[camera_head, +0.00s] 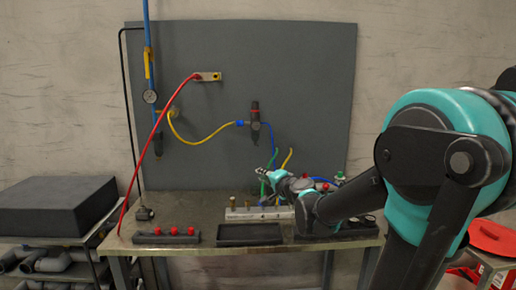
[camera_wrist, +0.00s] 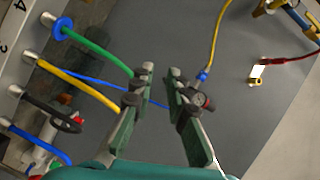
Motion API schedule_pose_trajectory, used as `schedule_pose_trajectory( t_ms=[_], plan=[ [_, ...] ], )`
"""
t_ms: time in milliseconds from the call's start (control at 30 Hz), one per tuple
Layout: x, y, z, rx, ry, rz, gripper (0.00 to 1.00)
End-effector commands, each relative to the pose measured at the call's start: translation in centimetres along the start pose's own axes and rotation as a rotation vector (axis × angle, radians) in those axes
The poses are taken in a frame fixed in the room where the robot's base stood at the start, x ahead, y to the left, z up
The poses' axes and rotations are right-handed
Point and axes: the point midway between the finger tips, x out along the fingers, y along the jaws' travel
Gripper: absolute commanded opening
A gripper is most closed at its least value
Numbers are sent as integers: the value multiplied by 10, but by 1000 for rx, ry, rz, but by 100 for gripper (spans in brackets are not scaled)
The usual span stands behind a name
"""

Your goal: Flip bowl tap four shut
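A pale manifold block (camera_head: 258,213) stands on the bench. In the wrist view its face (camera_wrist: 22,32) shows at the upper left, tilted, with a 4 and a 3 printed on it. Green (camera_wrist: 95,48), yellow (camera_wrist: 75,83), black and blue hoses leave its fittings. I cannot make out a tap lever or its position. A dark filter unit with a bowl (camera_head: 255,125) hangs on the board. My gripper (camera_head: 262,172) is above the manifold. In the wrist view my gripper (camera_wrist: 160,72) is open, its fingers apart with nothing held; the green and yellow hoses reach its left finger.
A grey board (camera_head: 310,70) rises behind the bench (camera_head: 200,210). A red hose (camera_head: 155,130) arcs down on the left. Dark trays, one with red caps (camera_head: 175,231), line the front. A dark box (camera_head: 55,205) stands at left. My arm hides part of the bench's right.

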Motion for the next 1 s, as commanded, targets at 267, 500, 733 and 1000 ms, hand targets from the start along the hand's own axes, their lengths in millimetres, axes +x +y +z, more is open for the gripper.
schedule_pose_trajectory(
  t_ms=[267,500,733,1000],
  plan=[
    [31,-30,-63,306,194,-89,16],
    [45,-31,-72,339,213,-94,16],
    [82,-33,-80,337,212,-94,16],
    [130,-36,-90,336,211,-94,16]
  ],
)
